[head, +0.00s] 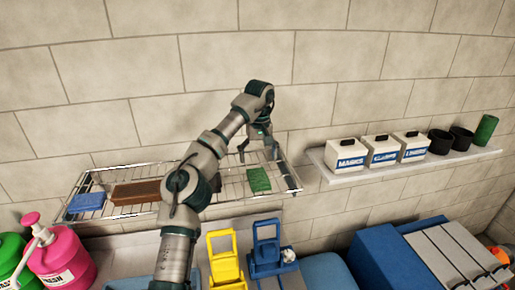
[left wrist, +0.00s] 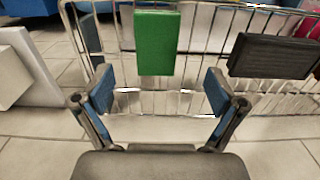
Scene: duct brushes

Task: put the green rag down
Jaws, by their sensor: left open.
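The green rag (head: 258,180) is a small flat green block lying on the right part of the wire rack (head: 120,212) in the head view. In the left wrist view the green rag (left wrist: 156,43) lies on the wires, beyond the fingertips. My left gripper (head: 259,152) is above the rack beside the rag, pointing down. In the left wrist view its two fingers (left wrist: 160,92) are wide apart with nothing between them, and the rag is clear of both. My right gripper is in neither view.
A blue block (head: 87,202) and a brown brush block (head: 137,191) lie farther left on the rack. A white shelf (head: 345,172) at right holds labelled white boxes (head: 382,152), dark cups and a green cylinder (head: 485,130). Yellow (head: 224,260) and blue items stand below.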

